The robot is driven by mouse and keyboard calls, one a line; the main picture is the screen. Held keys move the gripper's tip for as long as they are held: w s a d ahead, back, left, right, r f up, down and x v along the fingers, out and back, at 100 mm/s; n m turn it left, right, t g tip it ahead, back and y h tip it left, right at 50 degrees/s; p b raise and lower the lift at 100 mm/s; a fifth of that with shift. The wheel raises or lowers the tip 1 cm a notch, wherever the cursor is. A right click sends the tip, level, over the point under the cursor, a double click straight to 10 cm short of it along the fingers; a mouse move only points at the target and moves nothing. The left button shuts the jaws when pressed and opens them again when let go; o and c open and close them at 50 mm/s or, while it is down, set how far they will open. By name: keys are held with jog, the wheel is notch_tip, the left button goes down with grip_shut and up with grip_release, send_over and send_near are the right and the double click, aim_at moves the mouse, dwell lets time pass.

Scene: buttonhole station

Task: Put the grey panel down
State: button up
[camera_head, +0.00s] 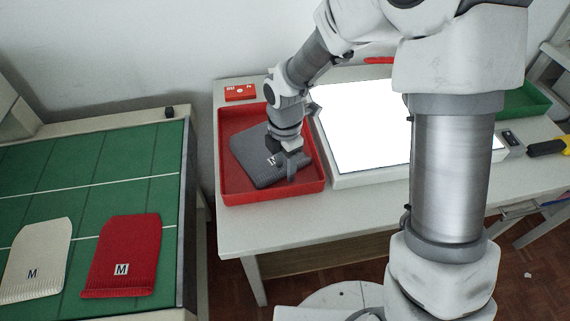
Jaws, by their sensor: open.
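I cannot tell whether the fingers touch the panel.
A bright light panel (365,130) stands right of the tray. A green tray (525,101) and a yellow-black tool (548,147) are at the far right. On the left, a green-topped table (120,180) holds a cream panel (36,258) and a red panel (121,253).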

notch_tip(320, 180, up, 12)
jog(key=p, duration=0.3)
jog(key=s+d+r+m+t, duration=0.3)
jog(key=s+d+r+m, duration=0.3)
jog(key=d+r+m, duration=0.55)
jog(key=s+d+r+m+t, duration=0.2)
jog(key=s+d+m, duration=0.4)
jog(key=m, duration=0.8)
jog(key=shift+s+r+t, duration=0.3)
jog(key=shift+s+r, duration=0.25)
jog(key=shift+s, duration=1.35)
